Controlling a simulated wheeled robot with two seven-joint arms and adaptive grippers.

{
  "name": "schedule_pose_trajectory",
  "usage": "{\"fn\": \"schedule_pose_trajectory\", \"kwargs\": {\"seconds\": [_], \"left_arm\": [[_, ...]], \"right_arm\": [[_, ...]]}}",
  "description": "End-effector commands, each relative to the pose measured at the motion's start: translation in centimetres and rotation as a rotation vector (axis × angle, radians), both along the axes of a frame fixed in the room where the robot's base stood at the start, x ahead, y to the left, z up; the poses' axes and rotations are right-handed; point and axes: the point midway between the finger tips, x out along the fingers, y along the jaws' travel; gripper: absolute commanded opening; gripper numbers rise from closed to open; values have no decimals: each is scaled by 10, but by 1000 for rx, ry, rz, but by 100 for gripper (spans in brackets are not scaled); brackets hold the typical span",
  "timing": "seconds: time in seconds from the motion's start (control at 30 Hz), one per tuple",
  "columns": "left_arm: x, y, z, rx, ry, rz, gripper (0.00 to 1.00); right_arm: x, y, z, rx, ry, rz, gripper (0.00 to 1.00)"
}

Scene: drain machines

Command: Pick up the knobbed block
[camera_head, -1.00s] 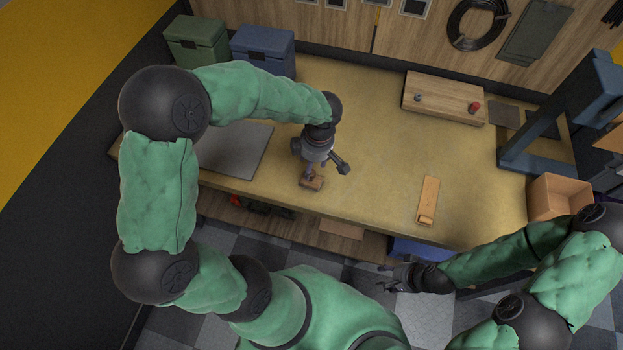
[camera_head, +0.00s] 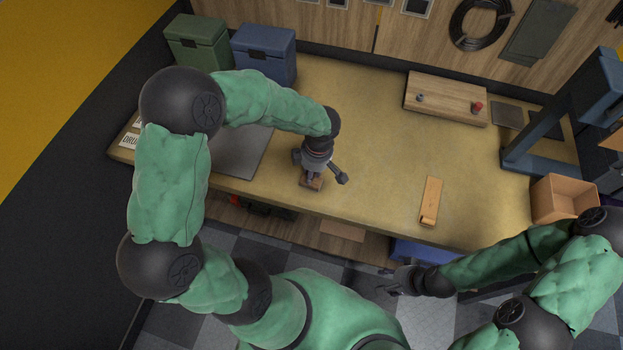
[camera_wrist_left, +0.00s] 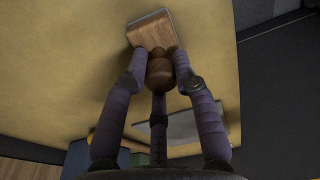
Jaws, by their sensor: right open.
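The knobbed block, a small brown wooden block with a round knob, lies near the front edge of the workbench in the head view (camera_head: 312,184). In the left wrist view its flat wooden body (camera_wrist_left: 153,31) is at the top and its darker knob (camera_wrist_left: 160,72) points toward my wrist. My left gripper (camera_wrist_left: 160,68) is lowered over it, with fingers on both sides of the knob and a third finger below. Whether they press on it is unclear. My right gripper (camera_head: 394,284) is open and empty, away from the block in front of the bench.
A light wooden piece (camera_head: 431,201) lies to the right on the workbench (camera_head: 375,140). A wooden board with knobs (camera_head: 446,97), green bin (camera_head: 197,43) and blue bin (camera_head: 264,53) stand behind. A grey plate (camera_head: 240,153) is left; an open box (camera_head: 564,198) is right.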

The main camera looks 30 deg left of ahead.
Motion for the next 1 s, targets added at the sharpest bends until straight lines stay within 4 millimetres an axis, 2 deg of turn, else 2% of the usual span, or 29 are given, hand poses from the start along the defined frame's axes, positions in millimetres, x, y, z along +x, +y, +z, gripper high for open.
{"fn": "schedule_pose_trajectory", "kwargs": {"seconds": [0.37,0.53,0.67,0.87,1.0], "left_arm": [[0,0,2,0,0,0,0],[0,0,15,0,-1,2,0],[1,1,34,2,-3,1,0],[-28,-13,73,2,-7,-2,0],[-54,-25,100,1,-4,-4,0]], "right_arm": [[0,0,1,0,0,0,53],[0,0,6,0,0,0,53],[0,0,13,0,0,0,53],[0,0,25,0,0,0,53],[0,0,33,0,0,0,53]]}}
